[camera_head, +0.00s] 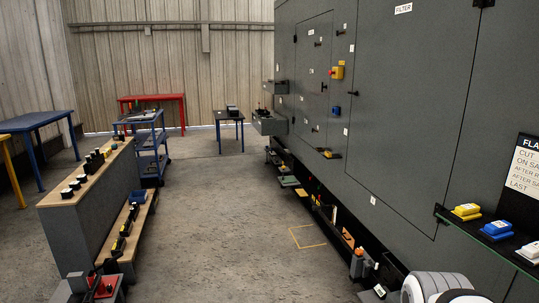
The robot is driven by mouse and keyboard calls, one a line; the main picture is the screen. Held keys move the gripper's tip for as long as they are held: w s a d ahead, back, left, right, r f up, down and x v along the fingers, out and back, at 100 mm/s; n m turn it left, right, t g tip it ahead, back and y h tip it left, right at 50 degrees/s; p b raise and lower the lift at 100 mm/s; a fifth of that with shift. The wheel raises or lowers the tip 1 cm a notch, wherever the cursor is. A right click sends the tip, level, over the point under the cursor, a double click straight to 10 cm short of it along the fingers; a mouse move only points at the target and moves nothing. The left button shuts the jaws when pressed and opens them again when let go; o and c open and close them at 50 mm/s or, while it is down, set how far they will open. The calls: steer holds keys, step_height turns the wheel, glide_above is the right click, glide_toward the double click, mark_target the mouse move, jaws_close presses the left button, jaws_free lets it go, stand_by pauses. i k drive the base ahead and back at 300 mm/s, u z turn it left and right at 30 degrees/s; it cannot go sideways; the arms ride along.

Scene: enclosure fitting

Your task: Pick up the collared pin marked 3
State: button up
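I cannot pick out the collared pin marked 3; any number on the small parts is too small to read. Several small dark parts with pale tops stand on the wooden top of a grey bench (92,213) at the left. More small dark and yellow parts sit on its lower wooden step (144,219). My gripper is not clearly in view; only a white and grey rounded part of my own arm shows at the bottom right edge.
A tall grey enclosure (400,120) fills the right side, with a shelf (480,238) holding yellow, blue and white blocks. Small items line its foot. A blue trolley (150,140), red table (152,98) and blue tables stand farther back. The concrete aisle (225,220) is clear.

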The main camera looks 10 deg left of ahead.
mark_target(88, 157)
steer(key=i, duration=0.8)
steer(key=u, duration=0.35)
steer(key=i, duration=1.6)
steer(key=u, duration=0.5)
steer(key=i, duration=1.55)
steer(key=u, duration=0.8)
steer(key=i, duration=1.7)
steer(key=u, duration=0.7)
steer(key=i, duration=1.4)
steer(key=u, duration=0.4)
